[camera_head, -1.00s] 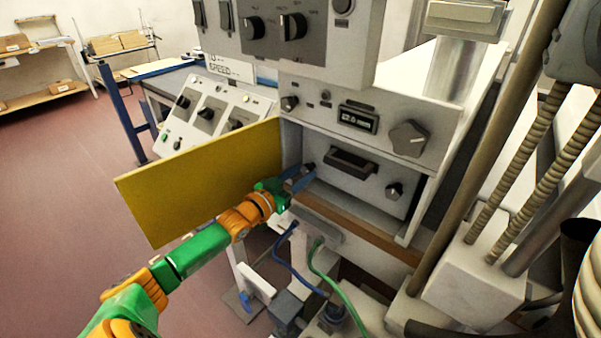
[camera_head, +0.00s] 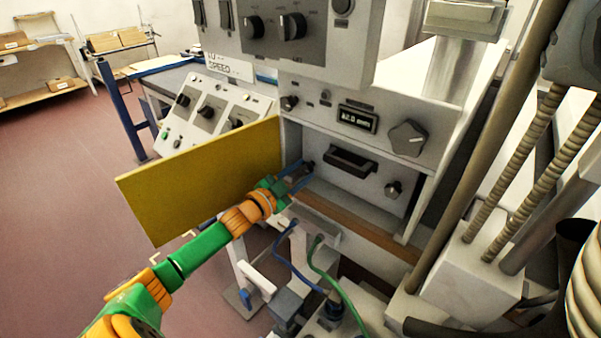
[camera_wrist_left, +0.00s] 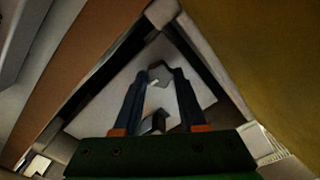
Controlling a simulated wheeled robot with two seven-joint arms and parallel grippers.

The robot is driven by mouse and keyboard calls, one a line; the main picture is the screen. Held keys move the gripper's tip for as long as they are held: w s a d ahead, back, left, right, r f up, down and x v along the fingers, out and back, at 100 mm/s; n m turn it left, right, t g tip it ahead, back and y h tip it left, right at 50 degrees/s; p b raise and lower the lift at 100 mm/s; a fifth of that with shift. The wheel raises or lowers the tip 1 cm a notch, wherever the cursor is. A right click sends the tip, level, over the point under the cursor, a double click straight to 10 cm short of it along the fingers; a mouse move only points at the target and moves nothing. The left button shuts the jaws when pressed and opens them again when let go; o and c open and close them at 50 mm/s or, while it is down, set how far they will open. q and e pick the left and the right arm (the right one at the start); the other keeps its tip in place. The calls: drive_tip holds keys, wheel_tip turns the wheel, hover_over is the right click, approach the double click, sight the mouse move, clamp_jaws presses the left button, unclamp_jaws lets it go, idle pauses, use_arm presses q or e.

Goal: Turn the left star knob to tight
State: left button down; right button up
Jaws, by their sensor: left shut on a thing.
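The left star knob (camera_head: 308,166) is a small dark knob at the left of the white panel inside the open yellow-door compartment. My left gripper (camera_head: 303,173) reaches in from the left with its blue fingers around this knob and is shut on it. In the left wrist view the two dark fingers (camera_wrist_left: 160,88) point at the pale panel, and the knob between their tips is too dark to make out clearly. A second star knob (camera_head: 393,188) sits free at the right of the same panel. My right gripper is not in view.
The yellow door (camera_head: 200,180) stands open just left of my left forearm. A brown ledge (camera_head: 360,232) runs below the panel. A digital display (camera_head: 357,119) and a large grey knob (camera_head: 408,138) are above. Blue and green hoses (camera_head: 325,275) hang below the compartment.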

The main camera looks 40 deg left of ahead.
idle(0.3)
use_arm(q)
drive_tip(key=shift+c, duration=2.3)
unclamp_jaws()
drive_tip(key=s, duration=0.7)
drive_tip(key=shift+a, duration=0.3)
